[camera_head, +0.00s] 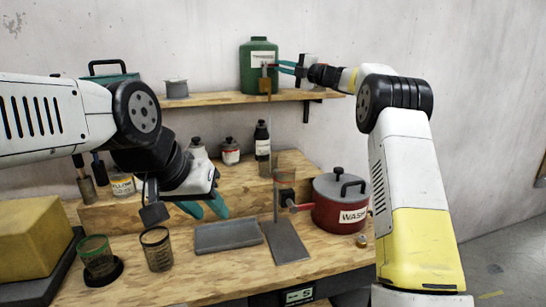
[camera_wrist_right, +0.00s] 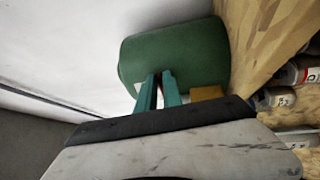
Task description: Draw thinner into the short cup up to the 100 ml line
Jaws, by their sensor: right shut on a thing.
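The green thinner container (camera_head: 259,62) stands on the wall shelf and also shows in the right wrist view (camera_wrist_right: 185,55). A small tap (camera_head: 265,84) hangs at its lower front. A clear cup with a dark rim (camera_head: 157,250) and one with a green rim (camera_head: 96,258) stand at the left front of the bench. I cannot tell which is the short cup, nor read any fill line. My left gripper (camera_head: 204,208) is open and empty, right of the dark-rimmed cup.
A stand (camera_head: 287,243) with an upright rod is below the tap, beside the red wash pot (camera_head: 341,203). A grey tray (camera_head: 227,235) lies mid-bench. Several bottles (camera_head: 230,151) line the raised step. A yellow block (camera_head: 30,238) sits at far left.

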